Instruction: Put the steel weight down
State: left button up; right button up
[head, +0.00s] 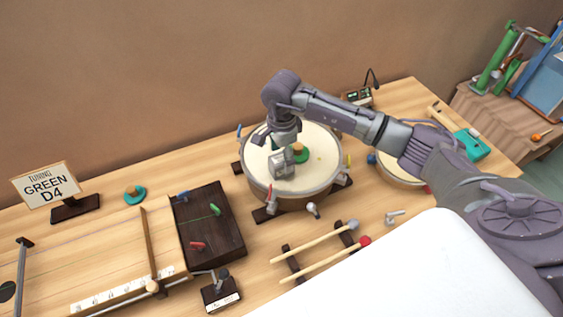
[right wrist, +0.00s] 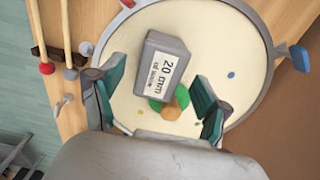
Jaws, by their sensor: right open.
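The steel weight (head: 283,165) is a grey block that appears to rest on the pale head of the round drum (head: 322,178). In the right wrist view the weight (right wrist: 170,45) shows a white label reading "20 mm". My right gripper (head: 280,140) is above the drum, beside the weight. Its two teal-padded fingers (right wrist: 160,96) are spread wide with nothing clamped between them. A green piece with a wooden knob (head: 300,152) sits on the drumhead close to the weight, partly behind it in the wrist view (right wrist: 172,108). My left gripper is not in view.
Two mallets (head: 320,256) lie on a rack in front of the drum. A dark block with coloured pegs (head: 210,225) is to the left. A smaller drum (head: 392,172) is right, partly behind my arm. A "GREEN D4" sign (head: 46,186) stands far left.

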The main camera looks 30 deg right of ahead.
aim_at(281, 158)
notch_tip(281, 158, down, 4)
jog(key=shift+a+r+p, duration=0.1)
jog(key=shift+r+p, duration=0.1)
jog(key=shift+p, duration=0.55)
jog(key=shift+f, duration=0.3)
jog(key=shift+r, duration=0.1)
grip_shut()
